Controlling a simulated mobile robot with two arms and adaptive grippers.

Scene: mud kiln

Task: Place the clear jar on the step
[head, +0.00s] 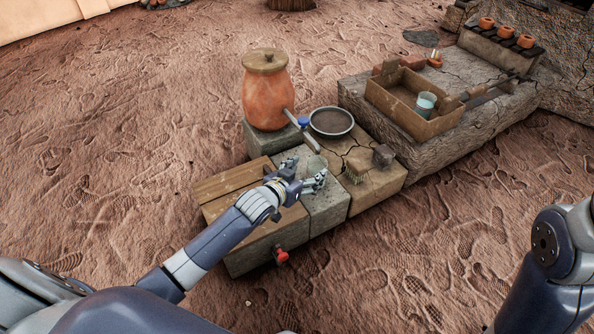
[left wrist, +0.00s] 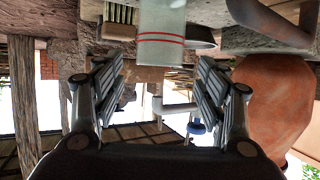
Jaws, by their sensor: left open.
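The clear jar (head: 317,163) stands on a grey stone block (head: 325,204) in the head view. In the left wrist view the see-through jar (left wrist: 162,38) has red bands and appears upside down at the top. My left gripper (head: 303,174) is open beside the jar, one finger to each side of the line towards it. In the left wrist view the fingers (left wrist: 158,85) are spread and nothing is between their pads. The long cracked stone ledge (head: 425,158) at the right may be the step; I cannot tell for sure. My right gripper is out of view.
A wooden box (head: 258,235) has a red knob (head: 281,255).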

